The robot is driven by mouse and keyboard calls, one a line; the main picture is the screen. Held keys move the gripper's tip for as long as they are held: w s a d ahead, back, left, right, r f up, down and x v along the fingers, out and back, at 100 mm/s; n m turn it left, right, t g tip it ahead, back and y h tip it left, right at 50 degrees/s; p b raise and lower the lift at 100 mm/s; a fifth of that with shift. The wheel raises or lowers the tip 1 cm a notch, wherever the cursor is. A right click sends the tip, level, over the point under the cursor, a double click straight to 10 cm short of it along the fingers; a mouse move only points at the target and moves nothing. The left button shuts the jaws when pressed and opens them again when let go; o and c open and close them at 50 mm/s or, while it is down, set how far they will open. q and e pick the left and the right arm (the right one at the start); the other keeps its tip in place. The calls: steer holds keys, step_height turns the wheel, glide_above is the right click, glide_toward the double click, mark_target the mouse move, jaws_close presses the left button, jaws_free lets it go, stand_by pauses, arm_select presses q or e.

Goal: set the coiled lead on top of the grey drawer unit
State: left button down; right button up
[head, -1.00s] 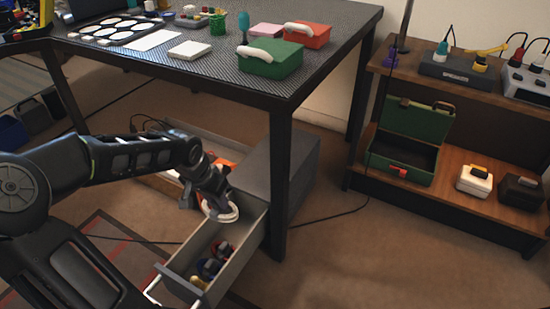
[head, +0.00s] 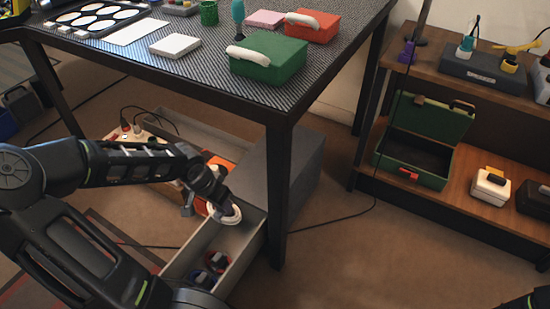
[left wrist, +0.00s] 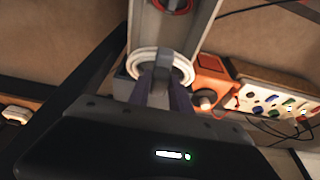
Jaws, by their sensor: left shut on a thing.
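The coiled lead (head: 229,216) is a white ring. My left gripper (head: 222,205) is shut on it and holds it over the back end of the open drawer, close to the drawer unit. In the left wrist view the coil (left wrist: 148,62) hangs around the fingertips (left wrist: 168,75). The grey drawer unit (head: 285,165) stands under the table, partly behind a table leg, and the visible part of its top looks bare. Its drawer (head: 247,250) is pulled out, with red and blue coils (head: 216,262) inside.
The black table leg (head: 278,200) stands right of the drawer, and the tabletop (head: 200,75) overhangs the unit. An orange object (left wrist: 212,78) and a power strip (left wrist: 275,100) lie beside the drawer. A shelf (head: 460,200) with a green case stands at right.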

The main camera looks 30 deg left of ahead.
arm_select(q)
steer(key=w+b, duration=0.2)
steer(key=w, duration=0.6)
steer(key=w+b, duration=0.2)
steer(key=w, duration=0.6)
steer(key=shift+w+a, duration=0.2)
steer(key=shift+w, duration=0.45)
steer(key=shift+w, duration=0.1)
steer(key=shift+w, duration=0.35)
step_height(320, 180, down, 3)
steer(key=shift+s+b, duration=0.1)
steer(key=shift+b, duration=0.8)
steer(key=shift+f, duration=0.25)
